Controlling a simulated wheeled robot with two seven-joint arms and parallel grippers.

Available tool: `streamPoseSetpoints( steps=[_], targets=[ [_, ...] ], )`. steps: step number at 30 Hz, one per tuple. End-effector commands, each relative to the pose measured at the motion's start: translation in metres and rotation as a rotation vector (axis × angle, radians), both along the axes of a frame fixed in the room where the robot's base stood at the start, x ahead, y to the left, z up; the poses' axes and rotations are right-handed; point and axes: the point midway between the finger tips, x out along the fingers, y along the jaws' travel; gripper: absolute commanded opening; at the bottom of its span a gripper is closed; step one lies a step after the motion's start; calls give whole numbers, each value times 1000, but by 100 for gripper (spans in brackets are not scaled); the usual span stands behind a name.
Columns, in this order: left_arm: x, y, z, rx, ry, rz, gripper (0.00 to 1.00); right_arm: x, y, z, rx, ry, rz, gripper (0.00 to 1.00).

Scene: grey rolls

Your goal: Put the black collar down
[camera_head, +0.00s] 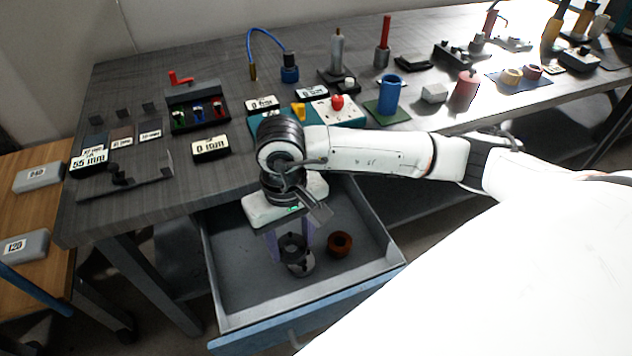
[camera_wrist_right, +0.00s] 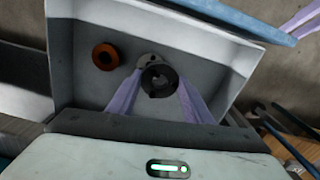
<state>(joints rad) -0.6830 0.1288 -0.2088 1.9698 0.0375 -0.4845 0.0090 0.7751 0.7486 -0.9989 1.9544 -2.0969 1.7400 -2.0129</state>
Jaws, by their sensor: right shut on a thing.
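The black collar (camera_wrist_right: 160,79), a dark ring with a hole, sits between the lilac fingers of my right gripper (camera_wrist_right: 159,98), which is shut on it. In the head view, the right gripper (camera_head: 291,243) points down into the open drawer, with the collar (camera_head: 292,243) at its fingertips. A grey metal ring-like part (camera_head: 301,267) shows just below the collar and is partly hidden behind it in the wrist view (camera_wrist_right: 147,60). I cannot tell whether the collar touches it.
A brown-orange ring (camera_head: 340,243) lies on the drawer floor beside the collar. The drawer (camera_head: 362,305) has raised walls and a blue front; its floor is otherwise clear. The workbench (camera_head: 225,180) above holds several labelled blocks, a blue cup (camera_head: 389,95) and other parts.

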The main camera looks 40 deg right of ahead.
Motion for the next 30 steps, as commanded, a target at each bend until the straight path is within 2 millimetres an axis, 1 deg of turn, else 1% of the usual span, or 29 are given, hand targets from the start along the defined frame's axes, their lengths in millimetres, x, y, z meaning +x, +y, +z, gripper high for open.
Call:
streamPoseSetpoints(
  steps=[5,9,24,30],
  targets=[
    [-2,0,-6,1,6,0,31,6,11,1,7,-2,-369,14],
    [-3,0,-10,2,10,-2,31,10,19,2,7,2,-730,14],
    [-1,-3,-16,0,3,-8,31,24,54,10,3,11,-2003,14],
    [2,-4,-15,-1,-7,-9,31,28,66,13,0,9,-2474,14]
  ],
)
